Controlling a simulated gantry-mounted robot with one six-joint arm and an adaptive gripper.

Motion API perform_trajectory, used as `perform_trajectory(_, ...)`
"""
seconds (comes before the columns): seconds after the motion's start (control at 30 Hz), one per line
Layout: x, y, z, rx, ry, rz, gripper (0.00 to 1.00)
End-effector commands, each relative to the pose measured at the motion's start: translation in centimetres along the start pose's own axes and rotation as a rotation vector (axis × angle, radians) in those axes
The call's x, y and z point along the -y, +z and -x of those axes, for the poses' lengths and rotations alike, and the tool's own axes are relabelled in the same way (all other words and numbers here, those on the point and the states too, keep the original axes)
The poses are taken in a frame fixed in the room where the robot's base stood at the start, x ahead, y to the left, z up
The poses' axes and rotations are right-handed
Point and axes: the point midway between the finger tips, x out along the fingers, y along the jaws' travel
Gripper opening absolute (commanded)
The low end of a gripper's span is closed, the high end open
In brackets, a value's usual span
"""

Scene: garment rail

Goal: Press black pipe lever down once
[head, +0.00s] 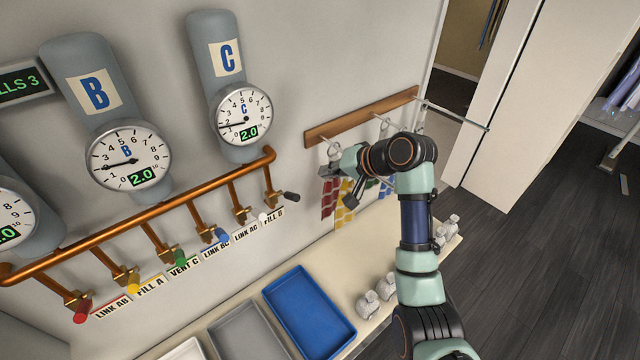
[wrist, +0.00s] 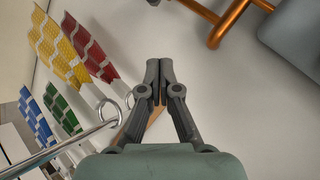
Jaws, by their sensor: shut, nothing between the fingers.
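The black pipe lever (head: 291,196) sticks out at the right end of the copper pipe row, above the "FILL B" label (head: 273,218). My gripper (head: 325,171) is to the right of this lever, apart from it, in front of the wall below the wooden hook rail. In the wrist view my gripper (wrist: 158,66) is shut and empty, its fingertips together before the pale wall. The black lever cannot be made out in the wrist view; only part of the copper pipe (wrist: 229,22) shows at its top right.
Red (head: 82,312), yellow (head: 133,281), green (head: 180,258), blue (head: 222,235) and white (head: 263,217) levers line the pipe. Gauges B (head: 128,160) and C (head: 243,115) read 2.0. A metal hook (wrist: 108,108) is left of my fingers. A blue tray (head: 308,312) lies below.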

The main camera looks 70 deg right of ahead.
Motion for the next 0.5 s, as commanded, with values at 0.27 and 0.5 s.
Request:
perform_trajectory(0.27, -0.70, -0.89, 0.63, -0.003, 0.000, -0.026, 0.00)
perform_trajectory(0.5, -0.60, -0.83, 0.03, -0.002, -0.001, -0.025, 0.00)
